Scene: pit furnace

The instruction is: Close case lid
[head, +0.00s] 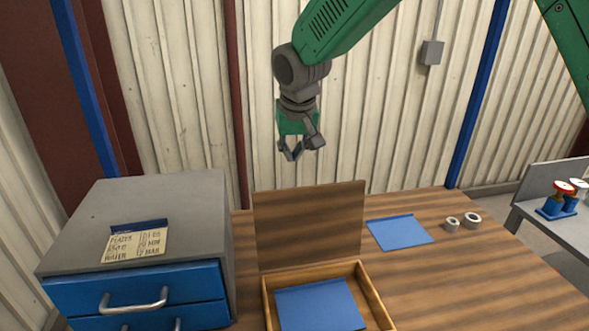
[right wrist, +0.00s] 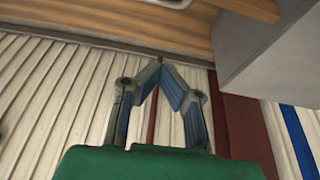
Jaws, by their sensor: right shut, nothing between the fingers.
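The wooden case (head: 374,297) sits open on the table, with a blue sheet or folder (head: 320,306) lying inside it. Its brown lid (head: 309,222) stands up nearly vertical at the back edge of the case. My right gripper (head: 291,155) hangs in the air above and behind the lid, apart from it. Its fingertips meet and nothing is between them; the right wrist view shows the closed fingers (right wrist: 162,68) too. My left gripper is not in view.
A grey cabinet (head: 150,195) with blue drawers (head: 140,294) and a note (head: 136,244) stands left of the case. A grey bench (head: 550,205) is at far right.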

